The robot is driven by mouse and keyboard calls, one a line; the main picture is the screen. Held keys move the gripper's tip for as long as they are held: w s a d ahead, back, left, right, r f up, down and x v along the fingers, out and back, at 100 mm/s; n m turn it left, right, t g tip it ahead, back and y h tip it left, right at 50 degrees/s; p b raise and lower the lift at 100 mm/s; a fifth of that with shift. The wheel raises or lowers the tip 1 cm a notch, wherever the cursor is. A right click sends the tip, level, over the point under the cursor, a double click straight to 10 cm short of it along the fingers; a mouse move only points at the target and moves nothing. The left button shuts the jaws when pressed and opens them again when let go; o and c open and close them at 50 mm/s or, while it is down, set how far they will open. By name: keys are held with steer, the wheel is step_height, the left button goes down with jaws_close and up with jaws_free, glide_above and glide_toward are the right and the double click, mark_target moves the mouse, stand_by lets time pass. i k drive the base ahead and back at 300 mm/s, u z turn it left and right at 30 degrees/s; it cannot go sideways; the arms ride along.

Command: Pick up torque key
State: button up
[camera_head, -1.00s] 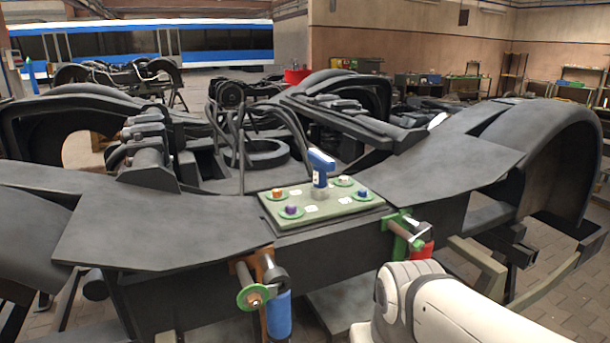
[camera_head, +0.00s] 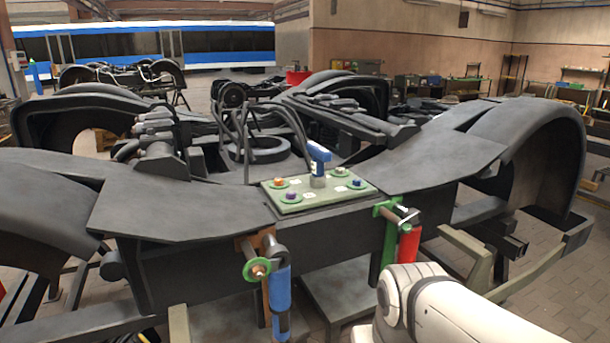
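A blue tool with a grey lower part (camera_head: 319,160), which looks like the torque key, stands upright on a pale green board (camera_head: 325,203). The board lies on the middle of the dark bogie frame and also bears several small coloured pieces on green discs. My white arm (camera_head: 455,310) shows at the lower right, in front of the bogie. My gripper is outside the frame, so its state is hidden.
A blue cylinder (camera_head: 281,290) and a red cylinder (camera_head: 409,243) hang at the front of the bogie beam (camera_head: 210,272), beside green round fittings. Curved black wheel covers (camera_head: 545,135) flank it. More bogies and a blue-white tram (camera_head: 225,42) stand behind.

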mark_target(322, 155)
steer(key=u, duration=0.1)
steer(key=k, duration=0.25)
steer(key=z, duration=1.7)
steer(key=i, duration=1.45)
steer(key=u, duration=1.8)
